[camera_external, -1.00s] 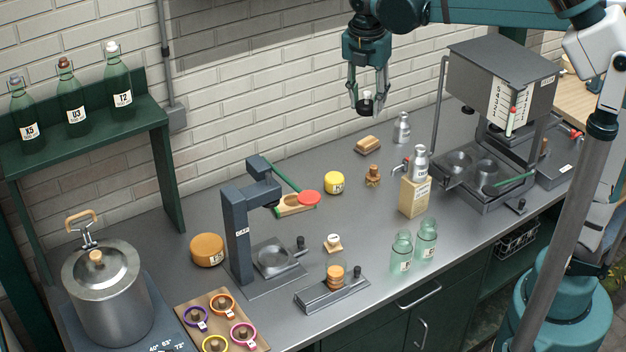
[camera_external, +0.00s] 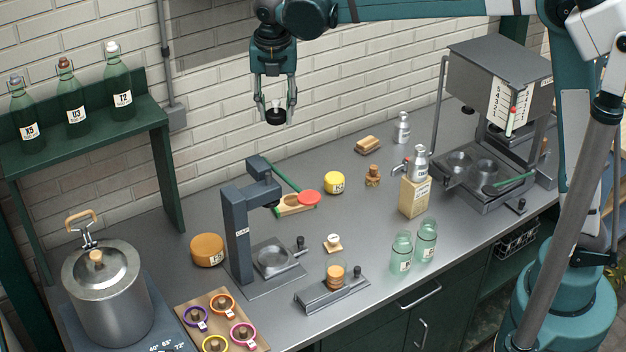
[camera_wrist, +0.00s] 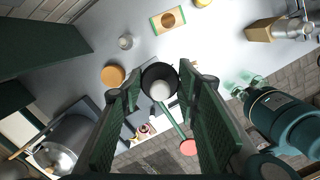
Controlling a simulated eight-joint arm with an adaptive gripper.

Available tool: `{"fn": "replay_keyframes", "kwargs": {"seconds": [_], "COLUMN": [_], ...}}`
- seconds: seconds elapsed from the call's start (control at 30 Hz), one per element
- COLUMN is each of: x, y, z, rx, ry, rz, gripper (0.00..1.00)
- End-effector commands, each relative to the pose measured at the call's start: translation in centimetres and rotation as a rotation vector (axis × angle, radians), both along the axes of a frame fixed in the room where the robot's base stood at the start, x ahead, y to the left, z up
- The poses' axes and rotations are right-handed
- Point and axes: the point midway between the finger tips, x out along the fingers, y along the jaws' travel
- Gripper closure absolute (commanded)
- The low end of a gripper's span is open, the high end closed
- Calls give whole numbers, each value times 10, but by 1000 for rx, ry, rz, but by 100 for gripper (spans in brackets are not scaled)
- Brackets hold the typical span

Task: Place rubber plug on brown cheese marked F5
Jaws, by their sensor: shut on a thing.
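The rubber plug (camera_external: 276,117) is black with a pale knob on top. My gripper (camera_external: 276,106) is shut on it and holds it high above the back of the counter. In the wrist view the plug (camera_wrist: 154,72) sits between my fingertips (camera_wrist: 160,88). A brown-orange cheese wheel (camera_external: 207,250) stands on the counter at left, below and left of my gripper; its small label is too small to read surely. A brown-orange disc, likely this cheese, shows in the wrist view (camera_wrist: 113,75). Its top is bare.
A dark press stand (camera_external: 240,235) stands just right of the brown cheese. A steel pot (camera_external: 105,295) and green shelf (camera_external: 90,130) are at left. Counter behind the brown cheese is clear.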

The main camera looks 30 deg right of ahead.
Motion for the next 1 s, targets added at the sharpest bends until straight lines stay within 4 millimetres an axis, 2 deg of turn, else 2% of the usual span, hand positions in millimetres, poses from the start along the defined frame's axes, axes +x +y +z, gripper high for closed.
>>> {"fn": "replay_keyframes", "kwargs": {"seconds": [0.1, 0.6, 0.8, 1.0], "x": [7, 27, 29, 29], "y": [29, 148, 189, 220], "z": [-4, -32, -44, -54], "rx": [0, -2, -2, -3], "ry": [-1, -4, -6, -7], "rz": [52, 269, 343, 399], "gripper": [80, 80, 80, 80]}}
